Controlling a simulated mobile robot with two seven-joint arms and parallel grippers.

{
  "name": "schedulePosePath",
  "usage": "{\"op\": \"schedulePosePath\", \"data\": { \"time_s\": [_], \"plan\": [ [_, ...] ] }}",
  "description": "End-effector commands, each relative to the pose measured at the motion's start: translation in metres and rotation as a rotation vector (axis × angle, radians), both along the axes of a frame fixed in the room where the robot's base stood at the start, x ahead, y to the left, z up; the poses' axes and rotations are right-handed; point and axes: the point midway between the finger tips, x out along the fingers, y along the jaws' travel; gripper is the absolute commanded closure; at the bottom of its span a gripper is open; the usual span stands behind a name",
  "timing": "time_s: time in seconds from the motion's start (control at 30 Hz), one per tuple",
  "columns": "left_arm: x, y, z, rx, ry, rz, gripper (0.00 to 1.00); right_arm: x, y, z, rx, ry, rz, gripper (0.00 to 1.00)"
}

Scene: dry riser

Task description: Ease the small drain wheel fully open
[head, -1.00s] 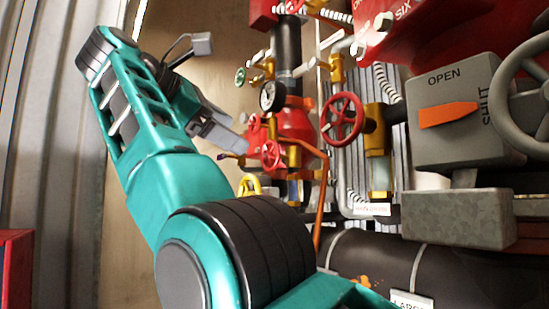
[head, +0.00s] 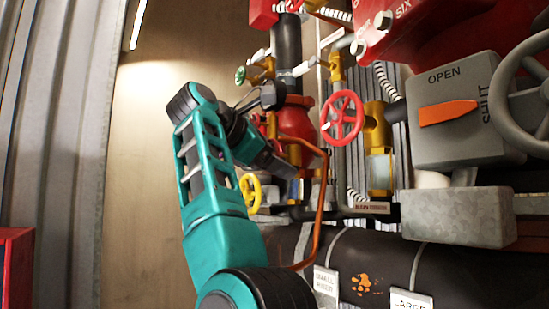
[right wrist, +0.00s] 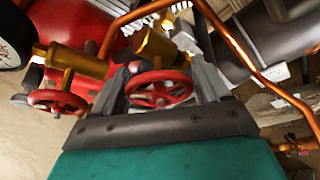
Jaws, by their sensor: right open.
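A small red handwheel (right wrist: 158,97) on a brass valve sits between the two fingers of my right gripper (right wrist: 162,78) in the right wrist view. The fingers are open, one on each side of the wheel; I cannot tell whether they touch it. In the head view my right gripper (head: 284,166) reaches in among the valves, and this wheel is hidden behind it. A second small red handwheel (right wrist: 57,102) is left of the gripper in the wrist view. No label confirms which one is the drain wheel. My left gripper is not in view.
A larger red wheel (head: 342,117) stands right of my gripper, above a "MAIN DRAIN" tag (head: 372,207). A yellow wheel (head: 250,190) is just below. An orange pipe (head: 323,195) bends close by. A grey OPEN/SHUT box (head: 462,110) is farther right.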

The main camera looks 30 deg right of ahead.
Motion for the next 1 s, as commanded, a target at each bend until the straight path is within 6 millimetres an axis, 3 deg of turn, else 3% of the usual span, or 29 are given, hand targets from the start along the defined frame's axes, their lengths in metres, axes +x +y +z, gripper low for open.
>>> {"op": "schedulePosePath", "data": {
  "time_s": [0.2,0.6,0.77,1.0],
  "plan": [
    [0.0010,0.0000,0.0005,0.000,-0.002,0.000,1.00,0.0001,-0.0001,0.0001,0.000,0.000,0.000,0.26],
    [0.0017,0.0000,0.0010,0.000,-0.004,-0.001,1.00,-0.0001,0.0001,0.0003,0.000,0.000,0.000,0.63],
    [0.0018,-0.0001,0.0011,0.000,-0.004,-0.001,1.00,-0.0003,0.0000,0.0010,-0.002,0.035,0.001,0.63],
    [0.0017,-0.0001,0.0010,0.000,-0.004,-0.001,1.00,-0.0010,0.0000,0.0007,-0.019,0.238,0.002,0.63]
  ]
}}
